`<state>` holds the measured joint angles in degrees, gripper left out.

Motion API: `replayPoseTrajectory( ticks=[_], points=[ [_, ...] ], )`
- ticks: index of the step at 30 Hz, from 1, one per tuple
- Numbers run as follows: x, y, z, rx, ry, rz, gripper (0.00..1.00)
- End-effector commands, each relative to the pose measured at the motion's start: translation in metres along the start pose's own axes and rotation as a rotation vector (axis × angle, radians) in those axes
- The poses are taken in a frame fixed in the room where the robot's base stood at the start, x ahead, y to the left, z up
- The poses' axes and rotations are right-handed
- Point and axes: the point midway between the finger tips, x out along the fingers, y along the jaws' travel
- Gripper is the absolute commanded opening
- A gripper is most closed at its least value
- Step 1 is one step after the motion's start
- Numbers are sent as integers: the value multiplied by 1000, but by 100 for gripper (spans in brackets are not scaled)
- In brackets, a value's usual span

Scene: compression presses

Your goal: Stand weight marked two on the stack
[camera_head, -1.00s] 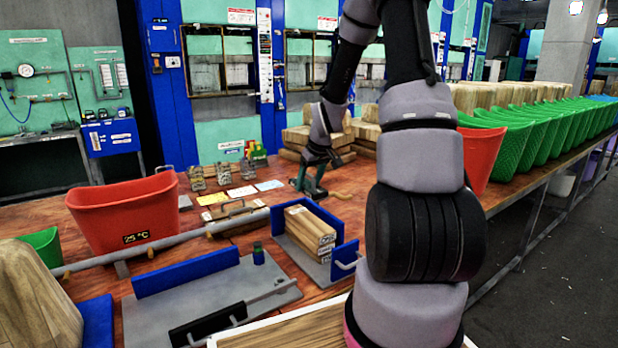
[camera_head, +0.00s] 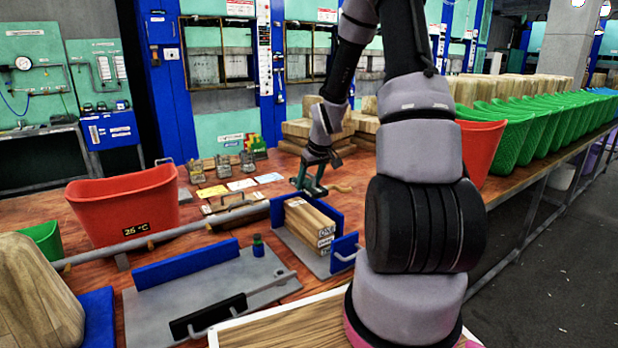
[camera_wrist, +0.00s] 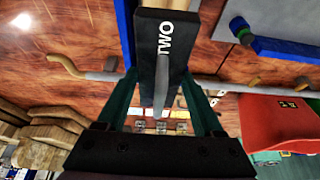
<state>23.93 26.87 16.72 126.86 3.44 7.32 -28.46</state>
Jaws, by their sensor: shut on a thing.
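A dark block marked TWO (camera_wrist: 165,30) with a grey handle bar (camera_wrist: 161,85) is between the green fingers of my gripper (camera_wrist: 165,115) in the wrist view. The gripper is shut on this weight by its handle. In the head view my gripper (camera_head: 312,182) is just beyond a stack of wooden slabs (camera_head: 308,220) in a grey and blue tray (camera_head: 345,218). I cannot pick the held weight out clearly there. In the wrist view the weight covers what lies below it, so any contact with the stack cannot be told.
A grey plate with a blue wall (camera_head: 187,265) and a black handled bar (camera_head: 208,316) is at front left. Wooden blocks (camera_head: 310,132) stand behind. Green bins (camera_head: 515,130) line the right.

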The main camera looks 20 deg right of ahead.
Motion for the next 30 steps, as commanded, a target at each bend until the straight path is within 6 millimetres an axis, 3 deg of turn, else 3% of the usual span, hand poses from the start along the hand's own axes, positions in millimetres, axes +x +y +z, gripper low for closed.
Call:
replayPoseTrajectory(
  ticks=[5, 21, 30],
  points=[
    [5, 0, 0, -1, 4, 1, 0],
    [52, 0, 20, -2, 3, 1, 0],
    [62, 0, 24, -1, 5, 2, 0]
  ],
)
